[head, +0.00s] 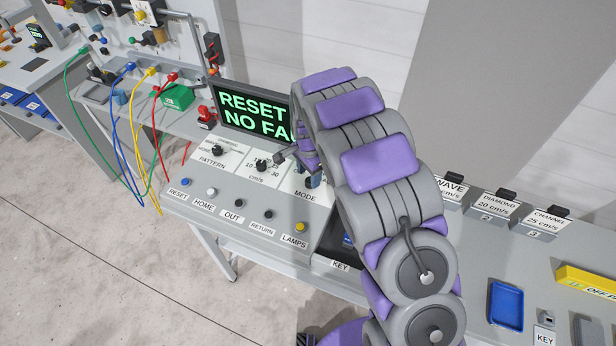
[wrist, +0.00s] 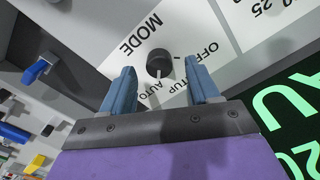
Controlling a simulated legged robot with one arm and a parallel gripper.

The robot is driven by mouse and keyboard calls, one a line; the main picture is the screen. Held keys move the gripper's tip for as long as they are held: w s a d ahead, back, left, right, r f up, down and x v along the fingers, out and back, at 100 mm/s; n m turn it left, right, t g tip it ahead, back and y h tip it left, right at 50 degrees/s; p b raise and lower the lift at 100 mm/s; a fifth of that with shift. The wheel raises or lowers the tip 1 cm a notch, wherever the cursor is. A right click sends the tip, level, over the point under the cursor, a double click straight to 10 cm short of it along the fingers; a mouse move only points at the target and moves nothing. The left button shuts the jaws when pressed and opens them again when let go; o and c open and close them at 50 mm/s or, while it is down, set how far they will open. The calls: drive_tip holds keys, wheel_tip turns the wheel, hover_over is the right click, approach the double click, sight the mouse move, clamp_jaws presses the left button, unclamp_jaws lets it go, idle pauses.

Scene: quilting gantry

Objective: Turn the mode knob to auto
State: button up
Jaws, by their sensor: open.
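The mode knob (wrist: 159,62) is a small black round knob on a white plate in the wrist view, with MODE printed beside it. The words OFF, SETUP and AUTO run around it, upside down and partly covered by my fingers. A light pointer mark on the knob faces the SETUP and AUTO side; I cannot tell exactly which word it meets. My gripper (wrist: 160,68) is open, its two blue fingers on either side of the knob with gaps. In the head view my arm hides the knob; the MODE label (head: 305,196) shows beside it.
The panel also has a pattern knob (head: 217,151), a speed knob (head: 262,165) and a row of buttons, with the yellow lamps button (head: 300,227) at the end. A display (head: 250,113) with green text stands behind. A blue tray (head: 506,306) lies at right.

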sight(309, 181)
wheel_tip(309, 181, up, 14)
drive_tip(key=shift+r+p, duration=0.25)
drive_tip(key=shift+p, duration=0.2)
drive_tip(key=shift+a, duration=0.1)
drive_tip(key=s+d+r+n+b, duration=0.1)
drive_tip(key=s+d+r+n, duration=0.15)
drive_tip(key=s+d, duration=0.5)
drive_tip(key=s+d+r+n+b, duration=0.2)
drive_tip(key=s+d+r, duration=0.25)
drive_tip(key=s, duration=0.55)
drive_tip(key=s+d+f+n+g+b, duration=0.1)
drive_tip(key=s+d+f+n, duration=0.1)
drive_tip(key=s, duration=0.9)
drive_tip(key=s+d+f+n+b, duration=0.1)
drive_tip(key=s+d+f+n, duration=0.1)
drive_tip(key=s, duration=0.9)
drive_tip(key=shift+s+d+f+n+g, duration=0.2)
drive_tip(key=shift+d+n+g, duration=0.25)
drive_tip(key=shift+n, duration=0.4)
drive_tip(key=shift+w+a, duration=0.1)
